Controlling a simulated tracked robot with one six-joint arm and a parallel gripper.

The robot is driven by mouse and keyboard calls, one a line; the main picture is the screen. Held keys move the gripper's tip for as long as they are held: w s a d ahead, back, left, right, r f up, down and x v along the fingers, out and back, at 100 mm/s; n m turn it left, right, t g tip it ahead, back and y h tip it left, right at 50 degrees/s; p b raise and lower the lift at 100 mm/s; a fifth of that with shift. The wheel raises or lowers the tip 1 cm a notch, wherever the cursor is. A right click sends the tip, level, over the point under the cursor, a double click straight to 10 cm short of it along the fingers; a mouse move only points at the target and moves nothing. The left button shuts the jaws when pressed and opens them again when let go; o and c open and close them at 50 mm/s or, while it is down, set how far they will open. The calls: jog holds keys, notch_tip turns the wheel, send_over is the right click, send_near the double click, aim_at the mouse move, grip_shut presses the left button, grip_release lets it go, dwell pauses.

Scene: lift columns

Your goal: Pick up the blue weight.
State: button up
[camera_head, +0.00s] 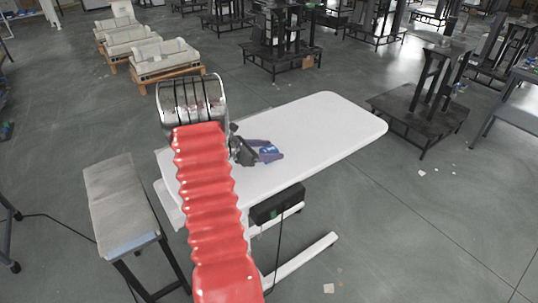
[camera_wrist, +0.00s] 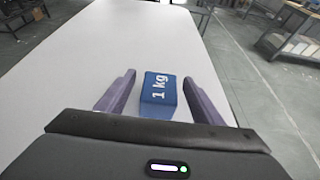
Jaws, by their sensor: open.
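The blue weight (camera_wrist: 159,88), marked "1 kg", lies on the white table (camera_wrist: 90,50). In the wrist view it sits between the two purple fingers of my gripper (camera_wrist: 160,96), nearer the right one, with a gap on the left. My gripper is open and holds nothing. In the head view my gripper (camera_head: 268,149) is low over the white table (camera_head: 310,125), and a little of the blue weight (camera_head: 269,151) shows between its fingers. Whether either finger touches the weight cannot be told.
A rack-like metal object (camera_head: 192,98) stands at the table's far left corner. A grey bench (camera_head: 120,200) is left of the table, and a black box (camera_head: 277,204) hangs under its front edge. The table's right part is clear. Dark metal stands (camera_head: 425,105) are on the floor beyond.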

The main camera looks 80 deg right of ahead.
jog(key=shift+c, duration=0.5)
grip_shut()
dwell(0.5)
jog(key=shift+r, duration=0.1)
